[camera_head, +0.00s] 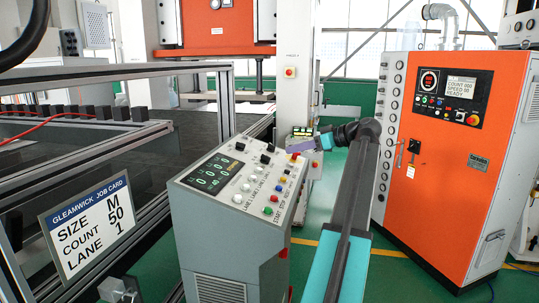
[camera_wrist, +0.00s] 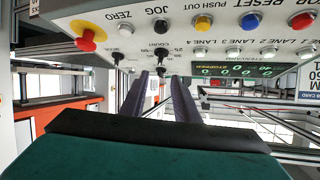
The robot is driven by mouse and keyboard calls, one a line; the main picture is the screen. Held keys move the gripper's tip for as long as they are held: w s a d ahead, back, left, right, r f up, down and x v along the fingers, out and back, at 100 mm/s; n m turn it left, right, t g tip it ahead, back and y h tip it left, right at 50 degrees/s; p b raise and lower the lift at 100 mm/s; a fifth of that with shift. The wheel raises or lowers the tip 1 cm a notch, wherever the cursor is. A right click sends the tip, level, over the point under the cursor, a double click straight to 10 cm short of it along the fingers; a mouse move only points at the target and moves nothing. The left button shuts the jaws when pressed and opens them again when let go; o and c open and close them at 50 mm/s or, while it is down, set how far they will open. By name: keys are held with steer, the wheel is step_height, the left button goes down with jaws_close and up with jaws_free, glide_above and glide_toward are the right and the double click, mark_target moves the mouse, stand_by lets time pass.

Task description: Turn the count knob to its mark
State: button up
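The grey control console (camera_head: 185,185) stands in the middle of the head view, with black knobs beside its display (camera_head: 213,173). The wrist view shows this panel upside down. There the black count knob (camera_wrist: 161,70) sits by the COUNT label, and another black knob (camera_wrist: 118,57) is to its left. The knob's pointer is too small to read. My gripper (camera_head: 291,148) is over the console's far right edge. In the wrist view my gripper (camera_wrist: 159,77) has its purple fingers apart, with the count knob seen between their tips. Contact cannot be told. The job card (camera_head: 88,222) reads SIZE M, COUNT 50, LANE 1.
Push buttons line the panel, including a red one on a yellow base (camera_wrist: 88,35) left of the knobs in the wrist view. An orange cabinet (camera_head: 435,170) stands at right. A metal frame (camera_head: 120,70) with a row of black blocks is at left.

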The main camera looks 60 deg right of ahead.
mark_target(266, 156)
steer(key=p+x, duration=0.3)
steer(key=x, duration=0.7)
steer(key=shift+w+p, duration=0.2)
steer(key=shift+p, duration=0.2)
steer(key=shift+x, duration=0.75)
steer(key=shift+f, duration=0.1)
jaws_close()
